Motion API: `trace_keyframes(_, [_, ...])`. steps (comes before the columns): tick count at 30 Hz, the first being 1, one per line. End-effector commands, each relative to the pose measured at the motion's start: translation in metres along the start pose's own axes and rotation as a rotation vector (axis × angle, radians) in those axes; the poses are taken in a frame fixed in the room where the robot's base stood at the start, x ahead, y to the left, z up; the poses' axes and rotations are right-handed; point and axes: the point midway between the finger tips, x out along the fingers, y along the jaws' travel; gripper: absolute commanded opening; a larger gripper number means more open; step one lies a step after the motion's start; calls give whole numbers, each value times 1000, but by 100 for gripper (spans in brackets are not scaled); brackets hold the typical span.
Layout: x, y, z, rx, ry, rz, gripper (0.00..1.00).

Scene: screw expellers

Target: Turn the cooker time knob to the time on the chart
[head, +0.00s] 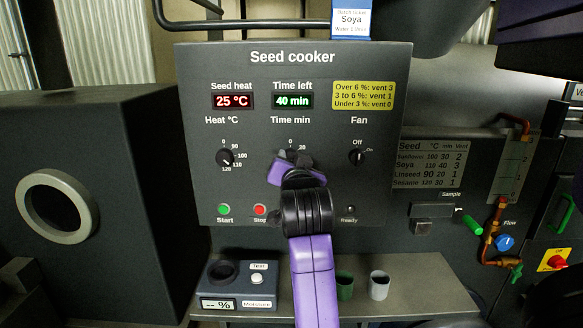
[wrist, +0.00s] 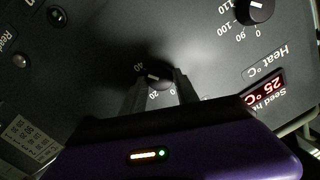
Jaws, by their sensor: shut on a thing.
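The time knob (wrist: 155,78) is a dark dial with a white pointer mark, between my two fingers in the wrist view. Its scale shows 0, 20 and 40, and the pointer lies toward the 40 side. My gripper (head: 294,158) is shut on this knob and hides most of it in the head view. The Time left display (head: 293,101) reads 40 min. The chart (head: 430,164) on the right lists Soya with 110 °C, 40 min and vent 3. The batch ticket (head: 351,20) at the top reads Soya.
The heat knob (head: 225,157) is left of my gripper, with the seed heat display (head: 232,101) at 25 °C. The fan switch (head: 357,157) is to the right. Green start (head: 224,209) and red stop (head: 260,210) buttons sit below. A moisture meter (head: 238,285) stands on the shelf.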

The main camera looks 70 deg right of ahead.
Motion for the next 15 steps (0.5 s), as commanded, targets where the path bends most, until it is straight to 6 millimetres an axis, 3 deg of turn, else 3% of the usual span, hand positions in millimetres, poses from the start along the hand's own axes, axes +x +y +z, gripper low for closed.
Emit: trace_keyframes(15, [0, 0, 2, 68, 0, -6, 0])
